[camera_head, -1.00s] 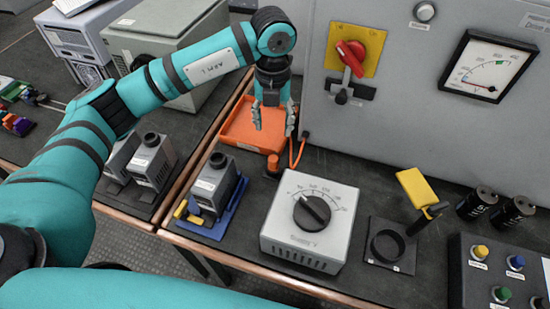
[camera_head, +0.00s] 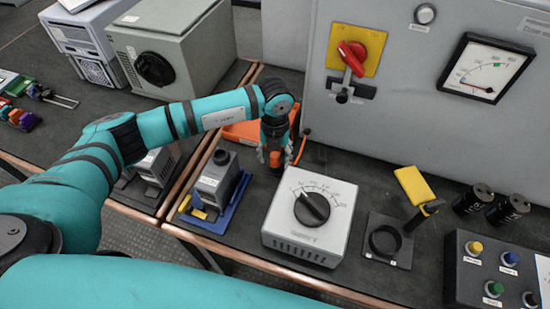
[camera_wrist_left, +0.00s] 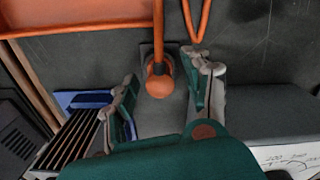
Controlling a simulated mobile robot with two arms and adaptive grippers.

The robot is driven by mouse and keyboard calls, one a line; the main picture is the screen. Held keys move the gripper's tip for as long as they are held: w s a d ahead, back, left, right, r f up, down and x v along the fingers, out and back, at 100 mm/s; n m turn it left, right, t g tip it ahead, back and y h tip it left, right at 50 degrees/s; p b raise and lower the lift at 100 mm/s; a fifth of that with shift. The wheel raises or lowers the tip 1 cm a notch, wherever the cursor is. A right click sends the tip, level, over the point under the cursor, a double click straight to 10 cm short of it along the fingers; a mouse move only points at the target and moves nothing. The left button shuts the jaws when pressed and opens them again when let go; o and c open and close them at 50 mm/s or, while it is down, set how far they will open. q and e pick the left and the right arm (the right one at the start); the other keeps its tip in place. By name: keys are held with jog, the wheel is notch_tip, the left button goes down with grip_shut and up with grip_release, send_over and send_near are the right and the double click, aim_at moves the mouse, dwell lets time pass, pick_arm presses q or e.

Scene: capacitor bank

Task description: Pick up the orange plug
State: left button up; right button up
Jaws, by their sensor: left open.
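The orange plug (camera_wrist_left: 159,82) stands on a small dark plate in the left wrist view, with an orange cable running up from it. In the head view the plug (camera_head: 275,159) shows partly, between the fingers of my left gripper (camera_head: 272,160). My left gripper (camera_wrist_left: 163,88) is open, with one finger on each side of the plug. A gap shows between the plug and each finger, so it is not gripped. My right gripper is in neither view.
An orange tray (camera_head: 240,132) lies behind my left gripper. A grey dial box (camera_head: 308,216) stands close in front on the right, and a dark grey device on a blue base (camera_head: 218,186) stands to the left. A tall grey cabinet (camera_head: 420,110) rises behind.

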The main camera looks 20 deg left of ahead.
pick_arm(q)
grip_shut()
dwell(0.3)
